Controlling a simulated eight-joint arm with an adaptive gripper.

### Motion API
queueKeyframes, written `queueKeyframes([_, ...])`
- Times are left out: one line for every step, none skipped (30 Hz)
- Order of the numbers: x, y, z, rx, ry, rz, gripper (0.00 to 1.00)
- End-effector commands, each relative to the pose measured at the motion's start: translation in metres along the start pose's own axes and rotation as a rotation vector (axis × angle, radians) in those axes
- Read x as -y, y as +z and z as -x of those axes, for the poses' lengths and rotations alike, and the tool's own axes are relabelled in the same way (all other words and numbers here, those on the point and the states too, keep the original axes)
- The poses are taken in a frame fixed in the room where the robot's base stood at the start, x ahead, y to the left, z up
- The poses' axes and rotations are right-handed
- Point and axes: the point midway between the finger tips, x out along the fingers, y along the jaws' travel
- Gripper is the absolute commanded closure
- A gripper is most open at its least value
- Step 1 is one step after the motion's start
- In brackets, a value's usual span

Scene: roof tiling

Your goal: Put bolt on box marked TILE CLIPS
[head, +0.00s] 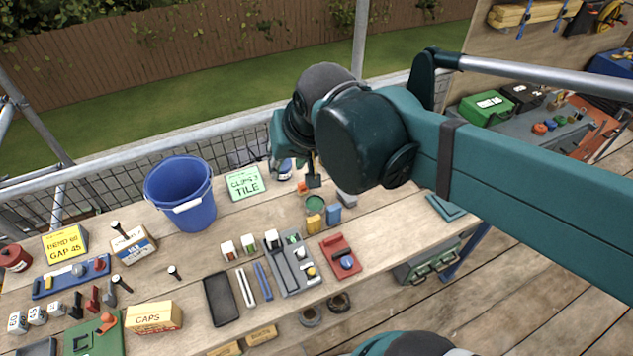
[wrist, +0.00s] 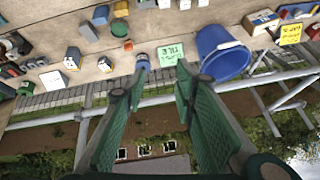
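My gripper (wrist: 162,76) is open and empty in the wrist view, its two green fingers spread wide above the bench's far edge. In the head view my arm mostly hides it. A green card or flat box with lettering like CLIPS and TILE (head: 244,182) lies at the far edge; it also shows beyond the fingertips in the wrist view (wrist: 170,54). Dark bolt-like pieces lie on the bench, one at the middle left (head: 174,272) and one nearer the left (head: 122,284). Another dark piece (head: 118,229) is on a white-and-brown box (head: 134,246), whose label I cannot read.
A blue bucket (head: 181,192) stands left of the green card. A CAPS box (head: 154,317), a yellow box (head: 65,243), a grey tray (head: 308,283) and a red block (head: 340,256) occupy the bench. A railing (head: 240,128) runs along the far side.

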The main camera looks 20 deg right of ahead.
Motion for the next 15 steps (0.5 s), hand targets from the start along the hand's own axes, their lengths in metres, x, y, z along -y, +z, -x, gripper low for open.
queueKeyframes([-0.008,0.008,0.002,-0.011,0.004,0.019,0.72])
queueKeyframes([-0.012,0.012,0.002,-0.018,0.005,0.034,0.72])
queueKeyframes([-0.018,0.018,0.003,-0.026,0.008,0.054,0.72])
queueKeyframes([-0.022,0.021,0.004,-0.033,0.01,0.069,0.72])
queueKeyframes([-0.026,0.025,0.004,-0.04,0.012,0.084,0.72])
queueKeyframes([-0.031,0.03,0.005,-0.048,0.015,0.103,0.72])
queueKeyframes([-0.034,0.033,0.005,-0.054,0.018,0.116,0.72])
queueKeyframes([-0.037,0.037,0.005,-0.059,0.02,0.129,0.72])
queueKeyframes([-0.041,0.041,0.006,-0.066,0.023,0.144,0.72])
queueKeyframes([-0.044,0.043,0.006,-0.071,0.025,0.156,0.72])
queueKeyframes([-0.046,0.046,0.006,-0.075,0.027,0.165,0.72])
queueKeyframes([-0.049,0.049,0.006,-0.08,0.03,0.178,0.72])
queueKeyframes([-0.05,0.051,0.006,-0.083,0.031,0.185,0.72])
queueKeyframes([-0.052,0.052,0.006,-0.085,0.033,0.192,0.72])
queueKeyframes([-0.053,0.054,0.006,-0.088,0.034,0.2,0.72])
